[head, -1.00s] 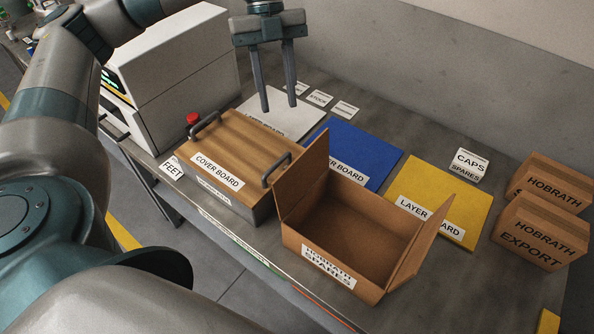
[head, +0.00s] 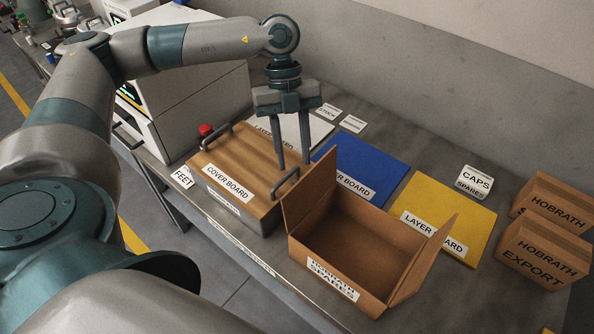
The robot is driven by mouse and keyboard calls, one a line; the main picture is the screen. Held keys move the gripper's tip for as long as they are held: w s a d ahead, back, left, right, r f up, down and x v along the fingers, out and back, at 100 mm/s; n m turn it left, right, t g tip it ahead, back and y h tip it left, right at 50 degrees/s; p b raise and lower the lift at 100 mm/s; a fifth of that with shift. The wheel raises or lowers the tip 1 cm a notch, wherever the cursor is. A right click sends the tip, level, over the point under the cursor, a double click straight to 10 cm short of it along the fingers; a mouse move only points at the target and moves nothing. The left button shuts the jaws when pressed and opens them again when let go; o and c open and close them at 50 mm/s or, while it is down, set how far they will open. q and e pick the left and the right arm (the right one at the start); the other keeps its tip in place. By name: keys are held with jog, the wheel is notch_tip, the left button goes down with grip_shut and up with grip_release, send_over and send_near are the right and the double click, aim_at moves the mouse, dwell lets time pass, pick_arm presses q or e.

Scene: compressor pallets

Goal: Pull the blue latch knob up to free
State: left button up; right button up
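I cannot make out a blue latch knob in the head view. A box with a wooden lid labelled COVER BOARD (head: 238,173) stands at the table's near edge, with a grey handle at each end. A red knob (head: 205,129) shows at its back left. My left gripper (head: 293,163) points down with its two fingers apart and nothing between them. Its tips appear just behind the lid's right handle (head: 285,184); I cannot tell their height above the table. My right gripper is not in view.
An open cardboard box (head: 352,250) stands right of the lidded box. Behind lie a blue board (head: 365,163), a yellow board (head: 450,205) and a white board (head: 312,125). A white machine (head: 185,85) stands at left. Closed cartons (head: 545,250) are at right.

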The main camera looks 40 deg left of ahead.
pick_arm(q)
jog(key=p+x, duration=0.2)
jog(key=x, duration=0.4)
jog(key=shift+s+d+f, duration=0.1)
jog(key=shift+s+f, duration=0.1)
jog(key=shift+f, duration=0.05)
jog(key=shift+s+d+f, duration=0.1)
jog(key=shift+d+f, duration=0.1)
jog(key=shift+f, duration=0.5)
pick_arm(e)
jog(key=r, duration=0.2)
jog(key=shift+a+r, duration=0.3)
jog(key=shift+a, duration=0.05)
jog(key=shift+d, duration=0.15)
